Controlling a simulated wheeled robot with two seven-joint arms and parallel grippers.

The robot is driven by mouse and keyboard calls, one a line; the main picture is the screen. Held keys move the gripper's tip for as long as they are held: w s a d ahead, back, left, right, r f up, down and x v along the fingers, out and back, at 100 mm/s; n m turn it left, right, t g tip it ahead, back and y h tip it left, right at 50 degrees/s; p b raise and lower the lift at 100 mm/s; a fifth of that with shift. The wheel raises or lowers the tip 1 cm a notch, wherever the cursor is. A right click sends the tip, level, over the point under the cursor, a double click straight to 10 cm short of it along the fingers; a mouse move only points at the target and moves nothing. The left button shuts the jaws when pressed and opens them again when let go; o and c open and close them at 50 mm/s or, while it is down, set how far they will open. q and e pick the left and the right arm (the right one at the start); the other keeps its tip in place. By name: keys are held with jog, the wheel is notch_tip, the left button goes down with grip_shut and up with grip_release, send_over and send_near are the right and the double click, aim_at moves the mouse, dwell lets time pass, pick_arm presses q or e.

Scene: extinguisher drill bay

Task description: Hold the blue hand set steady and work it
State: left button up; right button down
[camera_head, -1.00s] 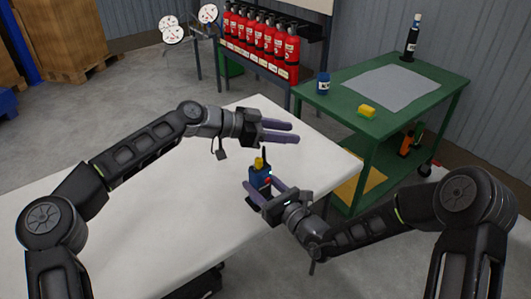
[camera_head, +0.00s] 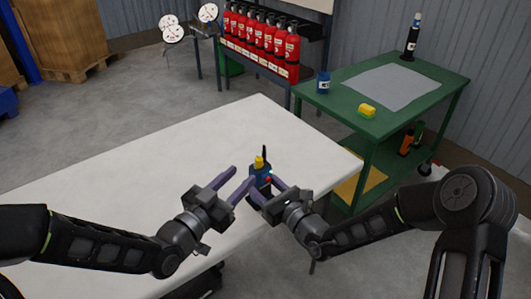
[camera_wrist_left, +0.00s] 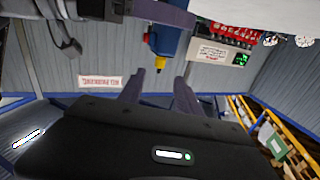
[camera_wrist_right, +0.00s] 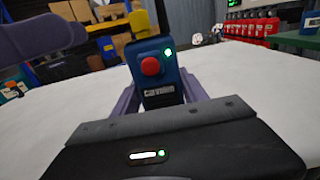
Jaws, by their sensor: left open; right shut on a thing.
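The blue hand set (camera_head: 261,178) stands upright on the white table, with a yellow top and a dark aerial. In the right wrist view the hand set (camera_wrist_right: 152,72) shows a red round button and a lit green light on its face. My right gripper (camera_head: 262,193) is shut on its lower part, one purple finger on each side. My left gripper (camera_head: 243,180) is open and empty, just left of the hand set, its fingers pointing toward it. In the left wrist view the hand set (camera_wrist_left: 165,45) appears upside down beyond the open fingers.
The white table (camera_head: 120,190) is otherwise clear. Several red extinguishers (camera_head: 262,35) stand on a rack behind.

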aim_at(265, 160)
pick_arm(q)
jog(key=shift+f, duration=0.1)
dwell(0.3)
jog(key=x, duration=1.2)
jog(key=shift+c, duration=0.2)
grip_shut()
